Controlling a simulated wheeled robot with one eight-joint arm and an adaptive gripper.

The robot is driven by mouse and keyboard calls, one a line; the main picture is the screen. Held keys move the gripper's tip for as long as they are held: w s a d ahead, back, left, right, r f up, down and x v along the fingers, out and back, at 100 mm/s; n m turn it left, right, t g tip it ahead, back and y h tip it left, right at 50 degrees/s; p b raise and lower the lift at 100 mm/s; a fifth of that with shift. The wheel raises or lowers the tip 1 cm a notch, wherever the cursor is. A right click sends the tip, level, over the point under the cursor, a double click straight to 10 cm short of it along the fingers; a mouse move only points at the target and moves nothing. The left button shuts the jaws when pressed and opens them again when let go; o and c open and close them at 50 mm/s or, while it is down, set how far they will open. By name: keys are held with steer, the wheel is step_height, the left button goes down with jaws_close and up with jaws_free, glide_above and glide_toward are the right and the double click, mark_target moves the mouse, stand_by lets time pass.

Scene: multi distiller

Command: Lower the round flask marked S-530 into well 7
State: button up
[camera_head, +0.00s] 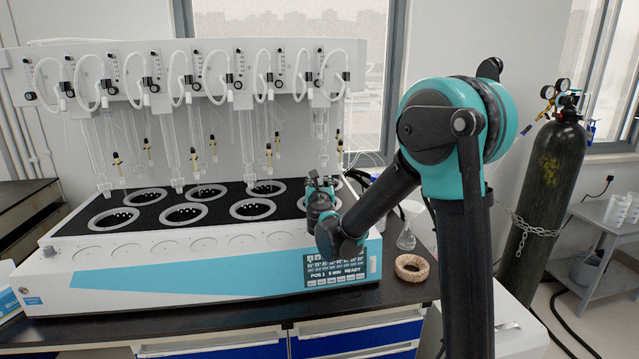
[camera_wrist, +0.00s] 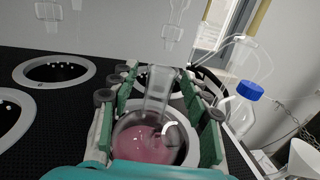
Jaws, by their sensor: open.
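A round flask (camera_wrist: 145,140) with pink liquid stands upright, neck up, between the fingers of my gripper (camera_wrist: 160,85) in the wrist view. A white well ring (camera_wrist: 186,120) shows close around its bulb, so it appears to sit in a front-row well at the right end of the distiller (camera_head: 150,262). The green finger pads stand apart on both sides of the neck, with gaps visible. In the head view my gripper (camera_head: 318,190) is over the right end of the well deck and hides that well. No flask mark or well number is readable.
Several empty wells (camera_head: 185,213) lie to the left. Glass columns and tubes (camera_head: 250,140) hang above the deck. A blue-capped bottle (camera_wrist: 240,105) and a white funnel (camera_wrist: 305,155) stand right of the deck. A cork ring (camera_head: 412,268) lies on the bench; a gas cylinder (camera_head: 550,190) stands right.

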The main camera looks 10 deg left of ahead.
steer(key=s+d, duration=0.1)
steer(key=s, duration=1)
steer(key=shift+s+d, duration=0.15)
steer(key=shift+s, duration=0.25)
